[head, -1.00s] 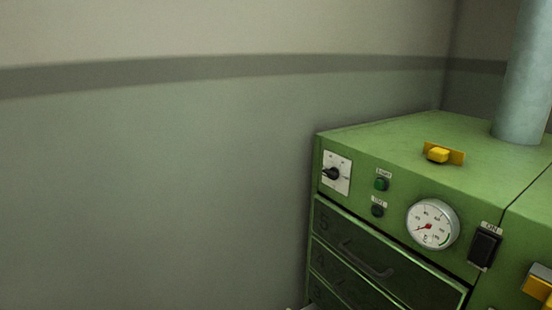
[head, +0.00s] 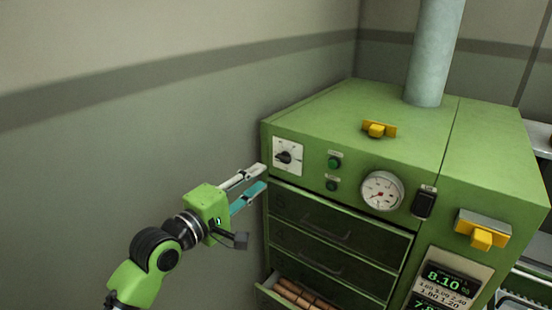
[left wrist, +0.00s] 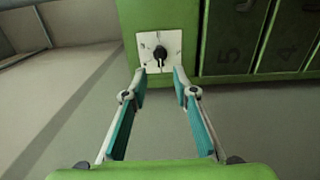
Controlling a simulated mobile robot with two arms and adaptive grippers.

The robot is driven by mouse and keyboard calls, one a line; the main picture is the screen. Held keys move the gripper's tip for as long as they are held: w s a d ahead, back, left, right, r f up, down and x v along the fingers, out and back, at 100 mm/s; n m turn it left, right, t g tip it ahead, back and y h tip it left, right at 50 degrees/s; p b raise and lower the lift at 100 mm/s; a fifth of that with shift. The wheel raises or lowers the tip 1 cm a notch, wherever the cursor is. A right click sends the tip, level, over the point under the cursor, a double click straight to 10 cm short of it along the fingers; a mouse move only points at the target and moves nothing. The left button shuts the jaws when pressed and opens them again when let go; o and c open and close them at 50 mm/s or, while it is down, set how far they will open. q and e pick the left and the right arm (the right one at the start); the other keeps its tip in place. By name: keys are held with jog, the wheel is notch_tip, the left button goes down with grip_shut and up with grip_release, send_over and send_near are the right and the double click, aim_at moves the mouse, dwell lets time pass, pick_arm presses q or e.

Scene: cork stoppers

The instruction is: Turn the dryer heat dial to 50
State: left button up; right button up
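The heat dial is a black knob (head: 284,157) on a white square plate (head: 294,146) at the upper left of the green dryer's front. It also shows in the left wrist view as a black knob (left wrist: 160,53), straight beyond the fingers. The plate's markings are too small to read. My left gripper (head: 264,177) is open and empty, just left of and below the dial in the head view. In the left wrist view its fingertips (left wrist: 160,72) are spread on either side of the knob's line, apparently short of it. My right gripper is not in view.
The green dryer (head: 320,118) has a round gauge (head: 382,190), a green button (head: 334,163), a black switch (head: 424,203) and yellow latches. A lower drawer with corks (head: 303,294) stands open below. The wall is to the left, with free space before it.

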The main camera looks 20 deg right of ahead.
aim_at(281, 161)
pick_arm(q)
jog(key=p+x, duration=0.2)
jog(key=x, duration=0.8)
jog(key=shift+w+a, duration=0.15)
jog(key=shift+w, duration=0.05)
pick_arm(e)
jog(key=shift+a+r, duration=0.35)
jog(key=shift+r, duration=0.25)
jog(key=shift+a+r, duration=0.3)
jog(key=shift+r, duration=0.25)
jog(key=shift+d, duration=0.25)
pick_arm(q)
grip_shut()
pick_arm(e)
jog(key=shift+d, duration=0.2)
